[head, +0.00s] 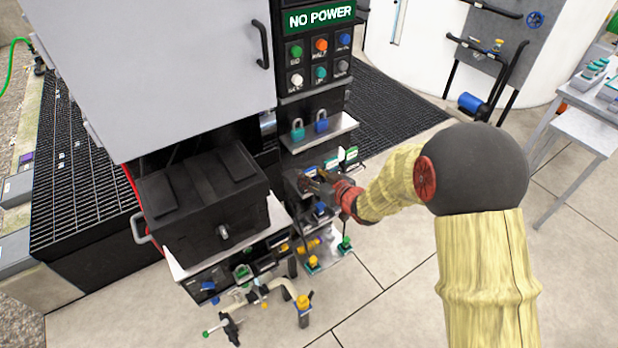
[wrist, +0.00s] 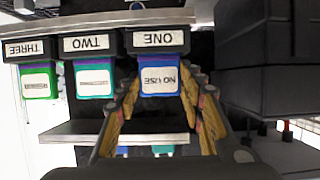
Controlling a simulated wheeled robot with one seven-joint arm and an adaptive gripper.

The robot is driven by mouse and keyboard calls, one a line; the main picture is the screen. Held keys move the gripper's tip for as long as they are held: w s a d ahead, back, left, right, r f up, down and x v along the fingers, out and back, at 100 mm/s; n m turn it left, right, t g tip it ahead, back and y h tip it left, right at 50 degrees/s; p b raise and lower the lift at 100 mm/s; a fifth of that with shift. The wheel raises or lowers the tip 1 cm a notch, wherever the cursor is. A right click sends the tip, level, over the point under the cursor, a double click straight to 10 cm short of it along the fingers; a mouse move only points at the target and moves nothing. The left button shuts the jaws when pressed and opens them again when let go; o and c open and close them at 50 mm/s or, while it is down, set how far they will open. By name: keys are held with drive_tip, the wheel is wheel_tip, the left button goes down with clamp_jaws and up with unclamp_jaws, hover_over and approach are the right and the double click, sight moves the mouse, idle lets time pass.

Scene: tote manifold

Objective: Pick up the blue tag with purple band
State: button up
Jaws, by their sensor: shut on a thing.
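The blue tag (wrist: 160,80) has a white face reading "NO USE" and hangs at the holder marked ONE (wrist: 157,40), upside down in the wrist view.
Teal tag TWO (wrist: 94,80) and green-edged tag THREE (wrist: 40,82) hang beside it. A grey shelf (wrist: 90,133) runs close to the fingers. A black box (head: 200,195) stands left of my gripper. Padlocks (head: 298,131) sit on a shelf above. Open floor lies at right.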

drive_tip(key=shift+r, duration=0.55)
wheel_tip(320, 180, up, 2)
drive_tip(key=shift+r+p, duration=0.25)
drive_tip(key=shift+p, duration=0.45)
drive_tip(key=s+a+r+p, duration=0.2)
drive_tip(key=s+a+r, duration=0.5)
drive_tip(key=s, duration=0.5)
wheel_tip(320, 180, up, 2)
drive_tip(key=shift+r, duration=0.2)
